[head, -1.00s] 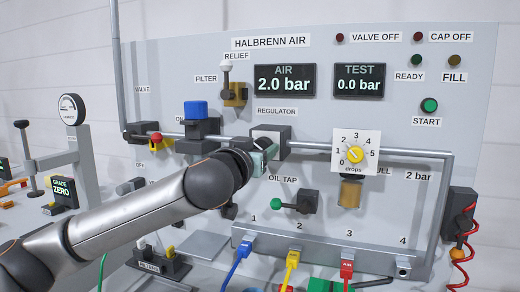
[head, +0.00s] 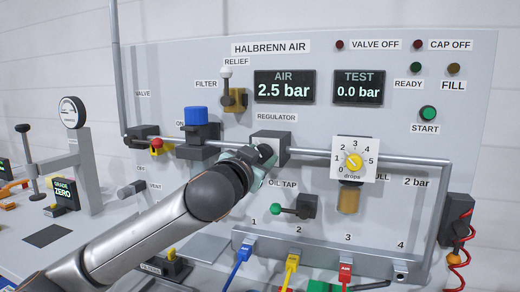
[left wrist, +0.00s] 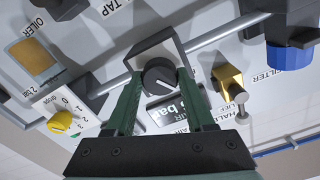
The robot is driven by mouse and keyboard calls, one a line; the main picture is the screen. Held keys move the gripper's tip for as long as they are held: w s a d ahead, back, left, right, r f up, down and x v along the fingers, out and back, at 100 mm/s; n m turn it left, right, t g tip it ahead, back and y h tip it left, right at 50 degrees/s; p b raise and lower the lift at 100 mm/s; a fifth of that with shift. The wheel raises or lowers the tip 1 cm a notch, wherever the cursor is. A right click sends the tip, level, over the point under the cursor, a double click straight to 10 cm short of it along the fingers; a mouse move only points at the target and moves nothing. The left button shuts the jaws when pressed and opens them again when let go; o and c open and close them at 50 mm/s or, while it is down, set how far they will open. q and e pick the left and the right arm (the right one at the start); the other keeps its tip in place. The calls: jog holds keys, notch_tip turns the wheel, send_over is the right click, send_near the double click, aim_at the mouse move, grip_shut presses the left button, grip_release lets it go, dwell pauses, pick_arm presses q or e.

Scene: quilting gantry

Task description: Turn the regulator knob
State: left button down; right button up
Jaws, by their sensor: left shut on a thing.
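The regulator (head: 271,137) is a grey block on the pipe, under its REGULATOR label. Its dark round knob (left wrist: 160,77), with a white pointer line, shows in the left wrist view; in the head view my gripper mostly covers it. My left gripper (head: 262,160) reaches it from the front, and its two green fingers (left wrist: 160,84) sit on either side of the knob, shut on it. The AIR display (head: 285,88) reads 2.5 bar and the TEST display (head: 359,89) reads 0.0 bar. My right gripper is in neither view.
A blue-capped filter (head: 196,116) stands left of the regulator, and a brass relief valve (head: 234,99) above it. The oiler with its yellow dial (head: 354,162) is at the right. The green-tipped oil tap lever (head: 292,208) is below. Coloured hoses hang from the lower manifold.

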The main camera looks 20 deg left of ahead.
pick_arm(q)
jog(key=m+p, duration=1.1)
jog(key=m, duration=0.9)
jog(key=shift+f, duration=0.1)
jog(key=m, duration=0.3)
jog(key=shift+m, duration=2.2)
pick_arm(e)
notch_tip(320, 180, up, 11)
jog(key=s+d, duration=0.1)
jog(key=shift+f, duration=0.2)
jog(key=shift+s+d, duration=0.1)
pick_arm(q)
jog(key=shift+c, duration=1.3)
grip_release()
jog(key=shift+s, duration=0.1)
